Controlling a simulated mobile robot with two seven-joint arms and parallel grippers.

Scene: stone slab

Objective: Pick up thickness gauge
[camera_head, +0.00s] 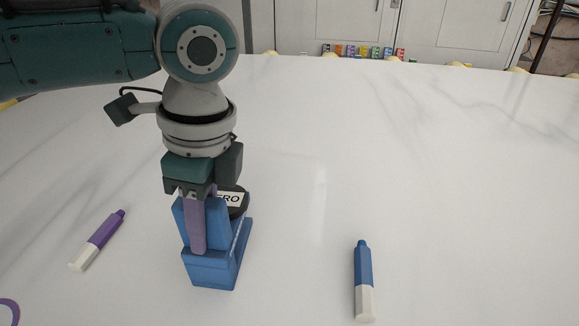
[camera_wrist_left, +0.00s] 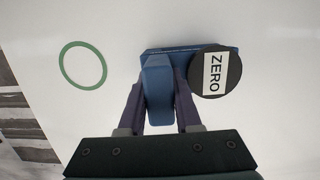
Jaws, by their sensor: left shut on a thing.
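The thickness gauge (camera_head: 210,272) is a blue block-like tool with a black round dial labelled "ZERO". It stands on the white slab left of centre in the head view. My left gripper (camera_head: 203,238) points down over it, its purple fingers shut on the gauge's upright blue part. In the left wrist view, the gauge's blue part (camera_wrist_left: 158,95) sits between the two fingers, and the dial (camera_wrist_left: 230,72) is to their right. The gripper partly hides the dial in the head view. My right gripper is not in view.
A purple-and-white marker (camera_head: 98,240) lies left of the gauge, and a blue-and-white marker (camera_head: 363,280) lies to its right. Part of a purple ring (camera_head: 12,303) shows at the lower left. A green ring (camera_wrist_left: 63,52) lies nearby in the wrist view. The slab's right side is clear.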

